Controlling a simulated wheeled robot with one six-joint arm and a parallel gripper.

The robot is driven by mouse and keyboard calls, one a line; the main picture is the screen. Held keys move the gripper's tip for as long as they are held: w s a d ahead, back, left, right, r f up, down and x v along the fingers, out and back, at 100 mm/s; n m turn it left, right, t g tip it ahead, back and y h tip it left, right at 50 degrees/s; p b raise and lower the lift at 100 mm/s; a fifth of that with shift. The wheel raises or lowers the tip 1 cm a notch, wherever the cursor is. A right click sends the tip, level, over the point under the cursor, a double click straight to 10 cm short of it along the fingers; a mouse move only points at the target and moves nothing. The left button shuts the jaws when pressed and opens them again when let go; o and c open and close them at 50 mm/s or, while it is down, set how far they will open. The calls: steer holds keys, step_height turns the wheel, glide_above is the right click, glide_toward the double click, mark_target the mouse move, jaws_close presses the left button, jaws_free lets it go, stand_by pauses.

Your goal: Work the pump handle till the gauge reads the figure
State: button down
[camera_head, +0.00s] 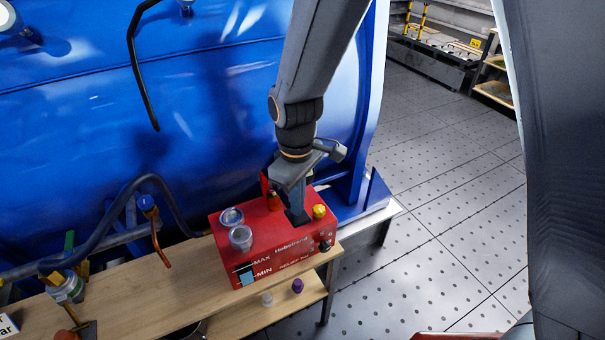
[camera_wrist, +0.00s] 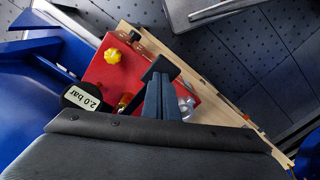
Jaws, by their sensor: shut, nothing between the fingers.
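The red pump unit (camera_head: 262,243) stands on a wooden bench beside the blue tank, with MAX, MIN and RELIEF lettering on its front. It also shows in the wrist view (camera_wrist: 112,72). My gripper (camera_head: 298,217) is shut and empty, pointing down at the unit's top; its fingers (camera_wrist: 164,95) also show in the wrist view. I cannot tell whether they touch the unit or a handle. A black plate or gauge face (camera_wrist: 82,98) reads "2.0 bar"; which it is, I cannot tell. I cannot make out the pump handle for certain; my gripper covers part of the top.
The blue tank (camera_head: 200,100) rises behind. Purple (camera_head: 297,286) and white (camera_head: 267,299) small items lie on a lower shelf. The perforated floor (camera_head: 440,190) is open at right.

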mark_target(296, 218)
steer(key=f+b, duration=0.1)
steer(key=f, duration=0.1)
steer(key=f+b, duration=0.1)
steer(key=f, duration=0.1)
steer(key=f+b, duration=0.1)
steer(key=f, duration=0.1)
steer(key=shift+w+a+f, duration=0.25)
steer(key=shift+w+f, duration=0.05)
steer(key=shift+w, duration=0.1)
steer(key=r+p, duration=0.1)
steer(key=r, duration=0.1)
steer(key=r+p, duration=0.2)
steer(key=r, duration=0.1)
steer(key=s+r+p, duration=0.1)
steer(key=r, duration=0.1)
steer(key=shift+d+r, duration=0.25)
steer(key=shift+w, duration=0.1)
stand_by(0.4)
steer(key=shift+r, duration=2.5)
